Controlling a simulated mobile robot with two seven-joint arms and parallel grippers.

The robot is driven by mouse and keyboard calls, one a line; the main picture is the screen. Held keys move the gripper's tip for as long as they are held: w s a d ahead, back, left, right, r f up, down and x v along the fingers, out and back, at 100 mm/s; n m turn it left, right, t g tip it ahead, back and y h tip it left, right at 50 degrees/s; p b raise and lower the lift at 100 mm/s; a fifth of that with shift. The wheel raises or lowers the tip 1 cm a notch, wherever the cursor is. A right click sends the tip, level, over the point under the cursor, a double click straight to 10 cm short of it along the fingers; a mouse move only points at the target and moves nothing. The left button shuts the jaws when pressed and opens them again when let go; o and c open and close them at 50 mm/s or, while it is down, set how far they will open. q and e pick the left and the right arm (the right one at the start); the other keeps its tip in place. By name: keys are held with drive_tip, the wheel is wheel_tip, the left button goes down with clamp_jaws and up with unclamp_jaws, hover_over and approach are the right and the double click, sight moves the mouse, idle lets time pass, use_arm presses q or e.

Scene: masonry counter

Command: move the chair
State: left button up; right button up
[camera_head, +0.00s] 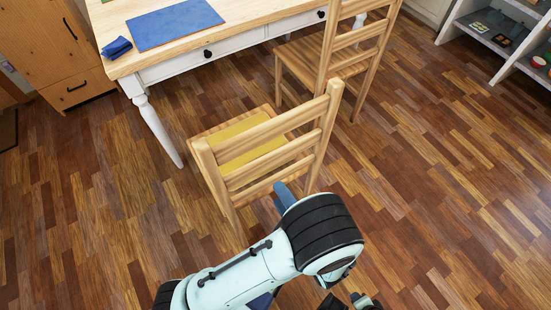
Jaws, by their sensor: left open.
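Two wooden ladder-back chairs stand at the table. The nearer chair (268,158) has a yellow seat pad (243,140), and its back faces me. The farther chair (345,52) stands to its right, partly behind it. My left arm comes in at the bottom and covers the foot of the nearer chair's right side. My left gripper (350,302) is at the bottom edge, partly cut off. It is open, in front of the nearer chair and apart from it. My right gripper is not in view.
The table (250,18) has a pale wooden top and white legs. A blue mat (174,24) and a folded blue cloth (117,47) lie on it. A wooden cabinet (45,50) stands at the left, white shelves (480,42) at the upper right. The floor at right is clear.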

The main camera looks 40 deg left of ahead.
sight(261, 169)
use_arm(q)
drive_tip(key=x, duration=1.2)
drive_tip(key=shift+a, duration=0.15)
drive_tip(key=shift+f, duration=0.15)
clamp_jaws()
